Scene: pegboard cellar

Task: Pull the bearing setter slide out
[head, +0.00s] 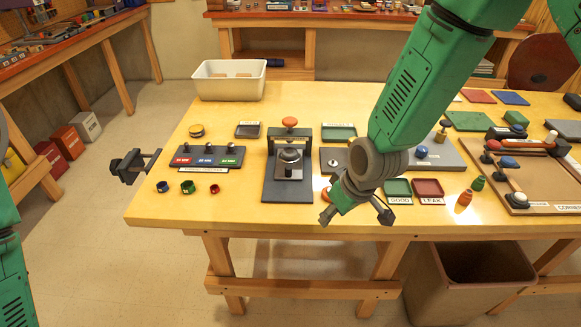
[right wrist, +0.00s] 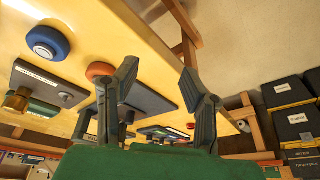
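The bearing setter (head: 270,180) stands near the middle of the table's front part. It has a dark base, an upright frame with a pale label and an orange knob (head: 290,122) on top. A grey slide plate (head: 294,171) with a round dark piece on it sits within the frame, low over the base. My right gripper (head: 357,220) hangs to the right of the setter near the table's front edge, apart from it. Its fingers are spread and empty, as the right wrist view (right wrist: 160,85) also shows. My left gripper is outside the head view.
Small blue, green and red rings (head: 214,188) lie left of the setter, before a dark plate with coloured labels (head: 208,160). Green and red trays (head: 428,188) lie right of my right gripper. A white bin (head: 230,88) stands behind. The table in front of the rings is clear.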

